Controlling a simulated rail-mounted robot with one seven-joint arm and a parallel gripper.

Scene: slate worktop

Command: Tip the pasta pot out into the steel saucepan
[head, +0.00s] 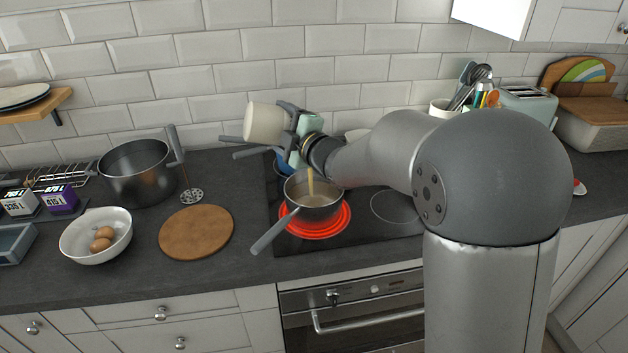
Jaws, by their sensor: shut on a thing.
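My gripper (287,124) is shut on a cream pot (264,122), taken here as the pasta pot. It holds the pot above and to the left of the steel saucepan (316,203). The pot looks tilted; its opening and contents are not clear from here. The saucepan stands upright on a glowing red hob ring (332,226), its handle pointing to the front left. Pale brown contents show inside it. A thin tan strip stands above them; I cannot tell whether it is a utensil or falling contents.
Dark pan handles (232,139) and a blue item (283,164) are behind the saucepan, partly hidden. A round wooden board (196,232), a large dark pot (134,176), a slotted masher (190,194) and a white bowl of eggs (82,247) are to the left.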

